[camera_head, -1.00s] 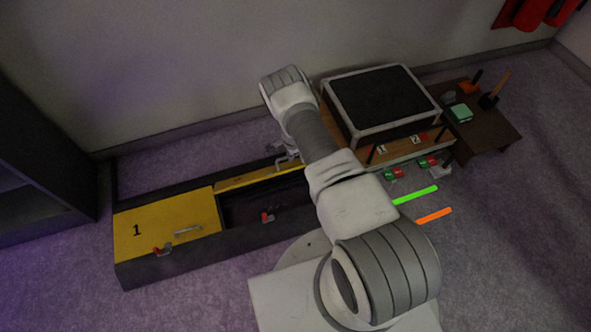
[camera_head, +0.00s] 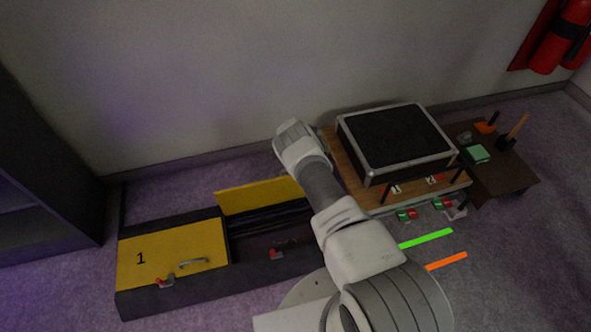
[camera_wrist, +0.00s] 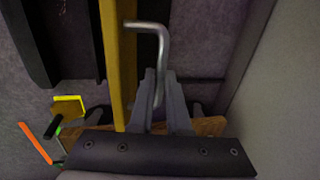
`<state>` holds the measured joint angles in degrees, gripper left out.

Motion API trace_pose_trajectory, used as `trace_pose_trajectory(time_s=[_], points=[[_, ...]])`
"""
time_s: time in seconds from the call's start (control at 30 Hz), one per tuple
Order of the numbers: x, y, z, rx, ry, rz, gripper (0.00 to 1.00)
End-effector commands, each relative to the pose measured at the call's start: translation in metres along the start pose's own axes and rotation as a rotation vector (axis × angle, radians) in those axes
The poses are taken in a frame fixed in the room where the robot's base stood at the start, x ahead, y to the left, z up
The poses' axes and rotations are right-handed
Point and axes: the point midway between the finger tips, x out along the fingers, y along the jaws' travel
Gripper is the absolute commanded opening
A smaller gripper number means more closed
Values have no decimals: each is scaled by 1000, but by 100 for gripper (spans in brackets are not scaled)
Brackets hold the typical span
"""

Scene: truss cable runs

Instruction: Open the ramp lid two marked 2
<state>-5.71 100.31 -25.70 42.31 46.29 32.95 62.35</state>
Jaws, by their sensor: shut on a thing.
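Ramp lid two (camera_head: 258,194) is the yellow panel swung up at the back of the open right bay of the dark ramp box (camera_head: 205,284). Its number is not visible. In the wrist view, the lid (camera_wrist: 119,60) appears nearly edge-on as a yellow strip. Its bent metal handle (camera_wrist: 149,26) sticks out on the right of the strip. My gripper (camera_wrist: 160,84) is shut on this handle, with a finger on each side. In the head view my arm hides the gripper and the handle.
Yellow lid 1 (camera_head: 170,250) lies closed at the left, with a handle and a red latch (camera_head: 166,281). Another red latch (camera_head: 276,254) is at the open bay. A wooden table with a black-topped case (camera_head: 395,140) stands right of my arm. A wall runs behind the box.

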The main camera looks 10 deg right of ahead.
Motion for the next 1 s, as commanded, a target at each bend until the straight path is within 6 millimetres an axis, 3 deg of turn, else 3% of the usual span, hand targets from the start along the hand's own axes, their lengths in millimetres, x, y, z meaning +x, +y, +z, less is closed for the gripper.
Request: trace_pose_trajectory(time_s=[0.6,0.63,0.77,1.0], points=[[1,-4,-5,1,8,-2,0],[1,-4,-6,1,8,-2,20],[1,-4,-4,1,6,-1,43],[1,-4,-3,1,3,-1,45]])
